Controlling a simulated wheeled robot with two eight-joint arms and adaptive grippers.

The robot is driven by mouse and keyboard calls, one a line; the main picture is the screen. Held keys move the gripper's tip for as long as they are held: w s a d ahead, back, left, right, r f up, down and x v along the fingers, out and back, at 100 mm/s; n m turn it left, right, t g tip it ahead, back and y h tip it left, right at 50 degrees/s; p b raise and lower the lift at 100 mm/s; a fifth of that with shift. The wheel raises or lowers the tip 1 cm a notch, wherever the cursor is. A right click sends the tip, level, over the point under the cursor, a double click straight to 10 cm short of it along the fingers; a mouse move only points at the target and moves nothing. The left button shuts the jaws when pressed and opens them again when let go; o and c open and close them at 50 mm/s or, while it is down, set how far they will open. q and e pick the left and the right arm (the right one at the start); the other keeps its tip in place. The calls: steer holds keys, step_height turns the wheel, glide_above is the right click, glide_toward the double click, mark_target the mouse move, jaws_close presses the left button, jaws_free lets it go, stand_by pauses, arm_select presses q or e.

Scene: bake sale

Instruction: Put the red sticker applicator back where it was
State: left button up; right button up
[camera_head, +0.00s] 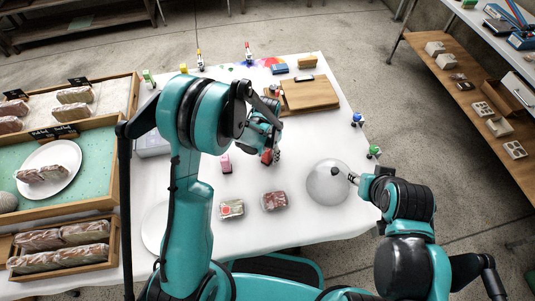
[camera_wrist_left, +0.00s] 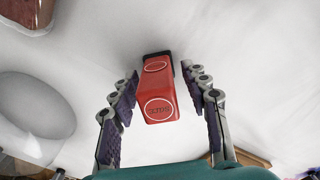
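The red sticker applicator (camera_head: 266,157) is on the white-covered table, partly hidden by my left gripper (camera_head: 273,148). In the left wrist view the applicator (camera_wrist_left: 158,100) is a red block with white oval labels and a black far end. It sits between the two fingers of my left gripper (camera_wrist_left: 160,77), with a gap visible on each side. The left fingers are open. A pink applicator (camera_head: 226,164) stands to its left.
Two wrapped packages, one with a red sticker (camera_head: 231,209) and one plain (camera_head: 275,201), lie at the front. A wooden board (camera_head: 312,95) lies behind. Blue (camera_head: 357,119) and green (camera_head: 374,151) items stand along the right edge. Wooden trays (camera_head: 124,170) are at left.

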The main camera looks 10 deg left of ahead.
arm_select(q)
steer(key=shift+r, duration=0.2)
step_height(320, 180, up, 11)
steer(key=p, duration=0.4)
steer(key=shift+s+r, duration=0.1)
steer(key=shift+r, duration=0.55)
steer(key=s+a+r+n+t, duration=0.2)
steer(key=s+a+r+t, duration=0.1)
steer(key=s+r, duration=0.4)
steer(key=s+a+r+n+t, duration=0.2)
steer(key=s+a+r+t, duration=0.2)
steer(key=s+r, duration=0.3)
steer(key=shift+s+a, duration=0.3)
steer(key=shift+s, duration=0.65)
